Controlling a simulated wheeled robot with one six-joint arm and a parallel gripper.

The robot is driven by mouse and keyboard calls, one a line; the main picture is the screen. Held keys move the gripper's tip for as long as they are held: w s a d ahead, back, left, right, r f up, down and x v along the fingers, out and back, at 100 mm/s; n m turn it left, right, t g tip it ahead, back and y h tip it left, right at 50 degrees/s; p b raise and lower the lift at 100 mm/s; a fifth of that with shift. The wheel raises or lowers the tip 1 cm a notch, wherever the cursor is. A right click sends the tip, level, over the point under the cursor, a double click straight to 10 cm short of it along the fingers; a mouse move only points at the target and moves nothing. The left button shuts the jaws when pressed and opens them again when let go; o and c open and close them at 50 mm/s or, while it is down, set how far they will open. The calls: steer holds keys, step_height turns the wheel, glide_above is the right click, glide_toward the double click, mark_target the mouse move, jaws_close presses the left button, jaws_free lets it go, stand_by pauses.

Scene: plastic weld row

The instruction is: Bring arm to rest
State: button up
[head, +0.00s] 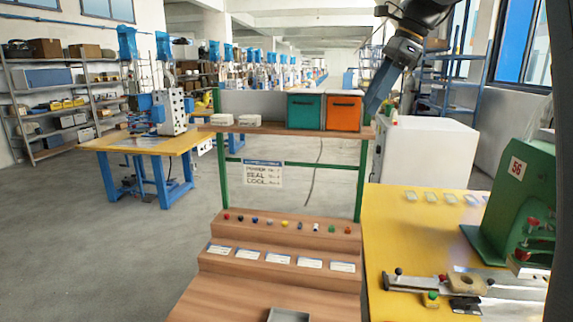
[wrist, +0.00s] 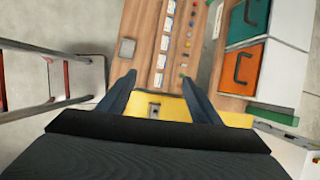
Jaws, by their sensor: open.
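My arm comes in from the top right of the head view, raised in the air. My gripper (head: 376,98) points down there, near the right end of the wooden shelf (head: 270,129) and beside the orange drawer box (head: 344,112). The shelf's far right corner is partly behind it. In the wrist view, the gripper (wrist: 157,77) shows two dark blue fingers spread wide apart. Nothing is between them, and I look down past them on the wooden steps and a yellow surface. I cannot tell from these frames whether the fingers touch anything.
A green drawer box (head: 304,112) stands beside the orange one. A white cabinet (head: 428,155) is at the right. The yellow table (head: 400,230) holds a green press (head: 515,190) and metal fixture. Small coloured parts line the wooden steps (head: 285,220). Open floor (head: 120,260) lies left.

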steer(key=s+a+f+n+h+b, duration=0.15)
steer(key=s+f+n, duration=0.25)
steer(key=f, duration=0.8)
steer(key=s+f+n+h+b, duration=0.1)
steer(key=s+f+n+b, duration=0.2)
steer(key=f, duration=0.8)
steer(key=s+f+n+h+b, duration=0.2)
steer(key=s+f+n, duration=1)
steer(key=s+f, duration=0.7)
step_height(320, 180, down, 2)
steer(key=shift+s+a+f+g+b, duration=0.2)
steer(key=shift+s+g+b, duration=0.1)
steer(key=shift+g+b, duration=0.1)
